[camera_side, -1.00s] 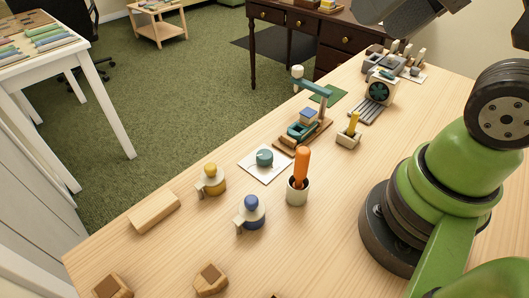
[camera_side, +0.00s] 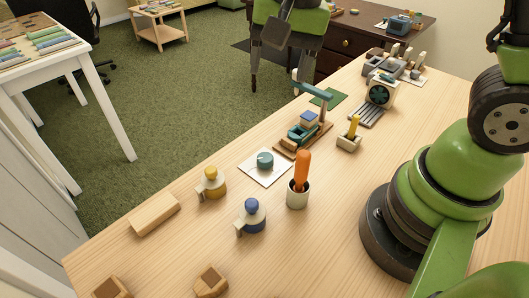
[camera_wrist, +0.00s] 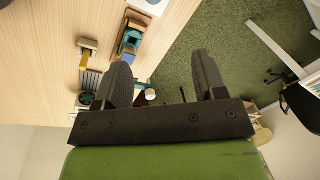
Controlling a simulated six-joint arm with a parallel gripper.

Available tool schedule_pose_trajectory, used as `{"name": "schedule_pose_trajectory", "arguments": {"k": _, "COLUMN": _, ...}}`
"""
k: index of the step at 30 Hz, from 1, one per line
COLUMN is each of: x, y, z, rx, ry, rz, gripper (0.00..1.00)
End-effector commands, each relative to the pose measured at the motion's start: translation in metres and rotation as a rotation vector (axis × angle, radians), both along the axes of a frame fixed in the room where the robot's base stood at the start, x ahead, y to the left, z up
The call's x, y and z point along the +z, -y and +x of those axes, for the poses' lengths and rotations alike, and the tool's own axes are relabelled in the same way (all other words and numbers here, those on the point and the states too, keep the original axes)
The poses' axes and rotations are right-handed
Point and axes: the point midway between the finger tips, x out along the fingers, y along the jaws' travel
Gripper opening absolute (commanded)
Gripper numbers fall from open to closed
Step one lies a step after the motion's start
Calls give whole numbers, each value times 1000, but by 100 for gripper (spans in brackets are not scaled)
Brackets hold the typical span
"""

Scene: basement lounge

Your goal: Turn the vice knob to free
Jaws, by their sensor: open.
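A teal round knob (camera_side: 265,159) sits on a white square plate on the wooden table, in the middle of the side view. Behind it stands a teal device on a wooden base (camera_side: 303,131) with a blue block on top, which looks like the vice. In the wrist view the same device (camera_wrist: 130,40) shows left of my fingers, and the white plate (camera_wrist: 150,5) is cut by the top edge. The knob's top is not clear there. My gripper (camera_side: 279,80) hangs beyond the table's far edge, away from the knob. Its fingers (camera_wrist: 162,65) are apart with nothing between them.
An orange handle in a white cup (camera_side: 298,186) stands right of the plate. Yellow-topped (camera_side: 210,182) and blue-topped (camera_side: 251,215) pieces stand nearby. A yellow-handled holder (camera_side: 350,135) and a fan-like device (camera_side: 380,90) are farther back.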

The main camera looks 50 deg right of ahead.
Motion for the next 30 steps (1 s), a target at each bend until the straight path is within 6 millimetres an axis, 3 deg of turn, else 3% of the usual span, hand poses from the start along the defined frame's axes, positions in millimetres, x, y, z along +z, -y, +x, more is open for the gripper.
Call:
{"name": "schedule_pose_trajectory", "arguments": {"k": 3, "x": -43, "y": -6, "z": 16, "rx": -89, "ry": -102, "rz": -24, "gripper": 65}}
{"name": "schedule_pose_trajectory", "arguments": {"k": 9, "x": -92, "y": -12, "z": 27, "rx": -194, "ry": -191, "rz": -61, "gripper": 65}}
{"name": "schedule_pose_trajectory", "arguments": {"k": 17, "x": -118, "y": -12, "z": 27, "rx": -227, "ry": -215, "rz": -74, "gripper": 65}}
{"name": "schedule_pose_trajectory", "arguments": {"k": 30, "x": -193, "y": -10, "z": 23, "rx": -225, "ry": -213, "rz": -72, "gripper": 65}}
